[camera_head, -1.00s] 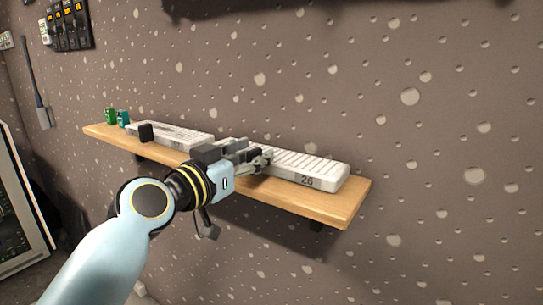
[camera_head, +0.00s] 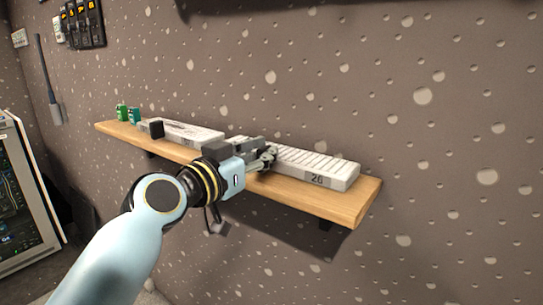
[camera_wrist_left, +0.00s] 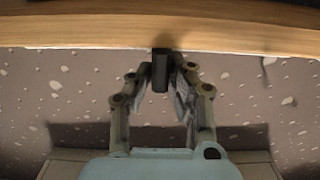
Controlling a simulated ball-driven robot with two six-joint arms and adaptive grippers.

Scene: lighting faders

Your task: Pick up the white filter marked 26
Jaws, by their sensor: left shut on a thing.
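The white filter marked 26 (camera_head: 316,169) is a long, ribbed white block lying on the right part of the wooden shelf (camera_head: 345,205). Its number shows at the right end of its front side. My left gripper (camera_head: 270,156) is at the filter's left part, hiding some of it. In the left wrist view my left gripper (camera_wrist_left: 162,78) has its fingers close on either side of a dark block (camera_wrist_left: 160,70). The block looks like a handle of the filter, but the join is not visible. My right gripper is not in view.
A second white filter (camera_head: 188,132) with a black block (camera_head: 157,128) lies left on the shelf. Two small green items (camera_head: 128,114) stand at the far left end. The speckled wall (camera_head: 430,130) is close behind. A screen (camera_head: 22,195) stands at the left.

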